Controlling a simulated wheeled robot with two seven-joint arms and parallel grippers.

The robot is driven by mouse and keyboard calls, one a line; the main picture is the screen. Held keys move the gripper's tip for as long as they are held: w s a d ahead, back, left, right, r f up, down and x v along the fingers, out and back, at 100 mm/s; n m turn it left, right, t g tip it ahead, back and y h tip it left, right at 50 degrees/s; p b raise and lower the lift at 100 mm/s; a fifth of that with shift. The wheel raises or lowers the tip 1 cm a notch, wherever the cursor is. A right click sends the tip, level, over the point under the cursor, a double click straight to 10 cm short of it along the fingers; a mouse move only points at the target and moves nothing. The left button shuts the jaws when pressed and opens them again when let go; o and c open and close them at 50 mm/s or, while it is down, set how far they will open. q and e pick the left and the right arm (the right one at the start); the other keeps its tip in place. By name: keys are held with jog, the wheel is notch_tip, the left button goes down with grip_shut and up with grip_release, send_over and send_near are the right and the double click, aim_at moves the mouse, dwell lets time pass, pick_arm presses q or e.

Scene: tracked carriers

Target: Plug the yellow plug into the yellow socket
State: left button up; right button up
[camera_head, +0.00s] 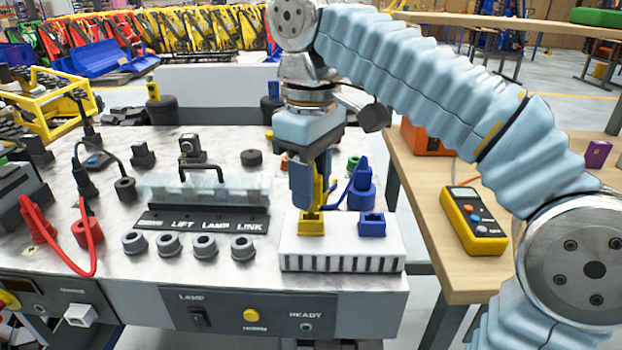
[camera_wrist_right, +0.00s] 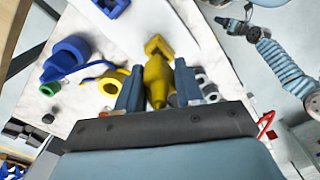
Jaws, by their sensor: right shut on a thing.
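The yellow plug (camera_head: 319,187) is upright between the fingers of my right gripper (camera_head: 313,185), which is shut on it. It also shows in the right wrist view (camera_wrist_right: 156,72), with a finger of the gripper (camera_wrist_right: 158,88) on each side. The yellow socket (camera_head: 311,226) is on top of the white block (camera_head: 342,245), at its left. The plug's lower end is right at the socket; I cannot tell whether it touches or has entered. Part of the socket's opening (camera_wrist_right: 158,45) shows in the wrist view. My left gripper (camera_wrist_right: 234,26) appears small there, its jaws unclear.
A blue socket (camera_head: 371,226) is beside the yellow one. A blue plug (camera_head: 360,177) stands in a blue round holder behind it. A clear-covered panel (camera_head: 205,190) and grey round sockets (camera_head: 204,245) lie left. A yellow meter (camera_head: 472,221) is on the wooden table at right.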

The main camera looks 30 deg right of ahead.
dwell(0.3)
jog(key=shift+f, duration=0.4)
jog(key=shift+f+b, duration=0.5)
jog(key=shift+f, duration=0.15)
jog(key=shift+p, duration=0.5)
dwell(0.7)
jog(key=shift+f, duration=0.35)
jog(key=o, duration=1.1)
jog(key=shift+o, duration=0.2)
jog(key=shift+r, duration=0.1)
